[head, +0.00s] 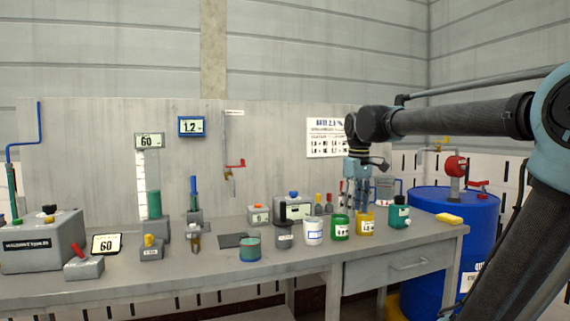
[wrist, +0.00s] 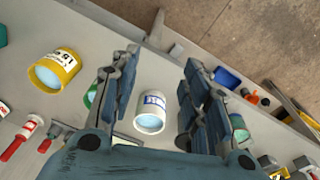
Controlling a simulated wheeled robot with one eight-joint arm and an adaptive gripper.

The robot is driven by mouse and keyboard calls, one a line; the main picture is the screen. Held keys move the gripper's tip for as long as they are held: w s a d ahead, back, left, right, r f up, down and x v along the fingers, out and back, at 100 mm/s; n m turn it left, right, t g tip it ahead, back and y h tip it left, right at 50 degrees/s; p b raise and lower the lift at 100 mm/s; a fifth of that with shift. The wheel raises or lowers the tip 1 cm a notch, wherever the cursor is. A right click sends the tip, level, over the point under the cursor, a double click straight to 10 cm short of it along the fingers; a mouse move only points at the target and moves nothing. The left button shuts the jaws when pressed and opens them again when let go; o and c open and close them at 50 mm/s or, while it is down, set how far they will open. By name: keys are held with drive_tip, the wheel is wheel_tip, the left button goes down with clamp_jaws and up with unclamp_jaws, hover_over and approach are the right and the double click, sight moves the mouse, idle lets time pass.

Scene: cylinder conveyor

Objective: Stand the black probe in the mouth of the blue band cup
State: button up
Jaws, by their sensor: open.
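The cup with a blue band (head: 313,231) is white and stands upright in the row at the bench's front; it also shows in the wrist view (wrist: 151,112), apart from my fingers. My gripper (head: 357,198) points down above the back right of the bench. In the wrist view my gripper (wrist: 160,62) has its two fingers spread wide, with the white cup seen between them and nothing held. I cannot make out the black probe for certain; small upright handles stand behind the cups.
A green cup (head: 340,228), a yellow cup (head: 365,223) and a teal bottle (head: 399,217) stand right of the white cup. A blue drum (head: 470,225) stands beyond the bench's right end.

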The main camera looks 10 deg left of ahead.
drive_tip(key=w+a+r+n, duration=0.45)
drive_tip(key=a+r, duration=0.35)
drive_tip(key=a, duration=0.5)
wheel_tip(320, 180, up, 5)
drive_tip(key=n+g, duration=0.1)
drive_tip(key=n, duration=0.2)
hover_over(284, 221)
drive_tip(key=w, duration=0.1)
drive_tip(key=f, duration=1.7)
drive_tip(key=shift+w+a+f, duration=0.15)
drive_tip(key=shift+a+f, duration=0.05)
drive_tip(key=shift+f, duration=0.1)
drive_tip(key=shift+c, duration=0.2)
drive_tip(key=shift+r, duration=0.1)
clamp_jaws()
